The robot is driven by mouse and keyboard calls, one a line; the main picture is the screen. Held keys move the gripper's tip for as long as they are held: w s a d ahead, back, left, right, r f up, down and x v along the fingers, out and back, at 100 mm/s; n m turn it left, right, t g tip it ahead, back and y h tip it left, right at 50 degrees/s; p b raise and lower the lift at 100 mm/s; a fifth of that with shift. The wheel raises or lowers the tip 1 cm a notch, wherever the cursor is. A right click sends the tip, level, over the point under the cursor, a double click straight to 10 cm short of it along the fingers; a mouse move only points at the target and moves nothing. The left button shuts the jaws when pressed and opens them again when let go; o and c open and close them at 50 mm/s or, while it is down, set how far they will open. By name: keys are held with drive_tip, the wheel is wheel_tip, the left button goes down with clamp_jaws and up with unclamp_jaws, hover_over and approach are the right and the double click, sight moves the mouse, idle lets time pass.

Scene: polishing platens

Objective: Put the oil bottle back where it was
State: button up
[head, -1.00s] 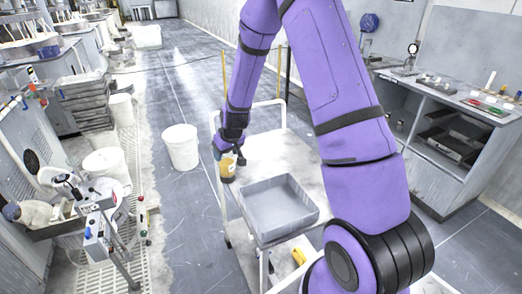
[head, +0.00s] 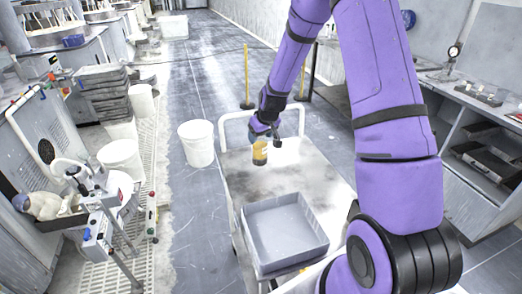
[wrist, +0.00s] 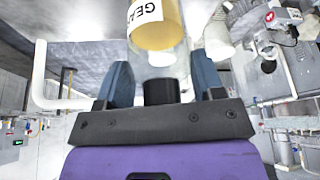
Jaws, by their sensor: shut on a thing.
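The oil bottle (head: 260,153) is clear with amber oil and a pale label. My gripper (head: 264,132) is shut on its upper part and holds it roughly upright over the back left part of the white cart top (head: 315,175). I cannot tell whether its base touches the cart. In the wrist view the bottle (wrist: 155,25) shows its amber body and part of a lettered label, between the two blue-grey fingers of my gripper (wrist: 162,78).
A grey open tray (head: 285,235) sits on the near part of the cart. The cart's white rail (head: 232,116) rises at its back. A white bucket (head: 197,143) stands on the floor to the left. A bench with shelves (head: 480,160) is at right. The cart top behind the tray is clear.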

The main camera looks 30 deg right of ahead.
sight(260, 146)
drive_tip(key=shift+f, duration=2.55)
drive_tip(key=o, duration=1.6)
